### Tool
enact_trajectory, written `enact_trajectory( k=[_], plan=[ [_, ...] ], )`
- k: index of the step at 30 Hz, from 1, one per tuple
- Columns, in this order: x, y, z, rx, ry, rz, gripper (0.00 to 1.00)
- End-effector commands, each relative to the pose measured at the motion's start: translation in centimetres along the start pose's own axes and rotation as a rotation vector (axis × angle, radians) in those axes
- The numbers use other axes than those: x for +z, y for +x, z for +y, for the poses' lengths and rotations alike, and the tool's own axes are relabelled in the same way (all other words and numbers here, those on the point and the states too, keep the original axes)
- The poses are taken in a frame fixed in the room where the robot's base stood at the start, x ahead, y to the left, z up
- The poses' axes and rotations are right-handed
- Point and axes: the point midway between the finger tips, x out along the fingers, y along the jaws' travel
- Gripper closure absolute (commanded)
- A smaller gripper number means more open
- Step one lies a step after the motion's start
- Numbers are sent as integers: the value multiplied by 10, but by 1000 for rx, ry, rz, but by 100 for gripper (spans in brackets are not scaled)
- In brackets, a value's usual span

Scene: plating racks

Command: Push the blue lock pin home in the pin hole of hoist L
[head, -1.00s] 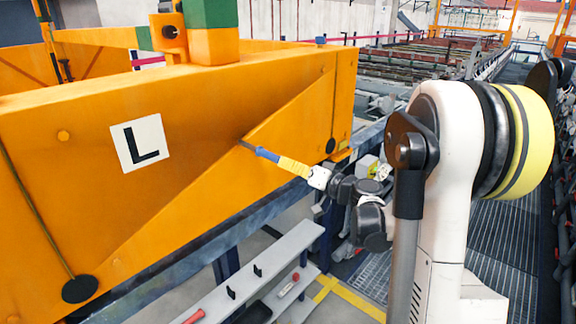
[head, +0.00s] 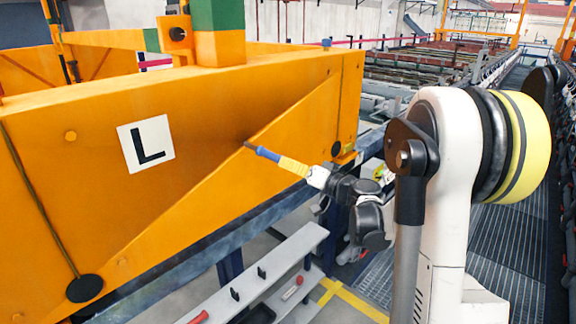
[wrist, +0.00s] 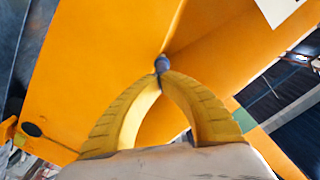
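Hoist L is the large orange frame (head: 215,125) with a white L plate (head: 146,143) on its near face. The blue lock pin (head: 268,154) is held between the yellow fingertips of my gripper (head: 280,160). A short grey shaft shows between the pin's blue part and the hoist face. Its tip meets the face at a dark spot, where the pin hole seems to be; how deep it sits cannot be told. In the wrist view the fingers (wrist: 162,75) close on the blue pin (wrist: 162,63) against the orange face (wrist: 100,60). The hole is hidden there.
A grey shelf (head: 285,255) with small dark brackets and a red-handled item stands below the hoist. A dark round pad (head: 85,288) is at the hoist's lower left. Grated walkway (head: 510,240) lies to the right.

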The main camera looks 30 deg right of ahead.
Motion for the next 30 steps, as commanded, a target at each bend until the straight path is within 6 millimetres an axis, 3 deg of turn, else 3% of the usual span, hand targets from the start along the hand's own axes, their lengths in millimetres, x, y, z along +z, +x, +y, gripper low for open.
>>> enact_trajectory(
  k=[30],
  plan=[
    [0,21,0,0,0,0,100]
  ],
)
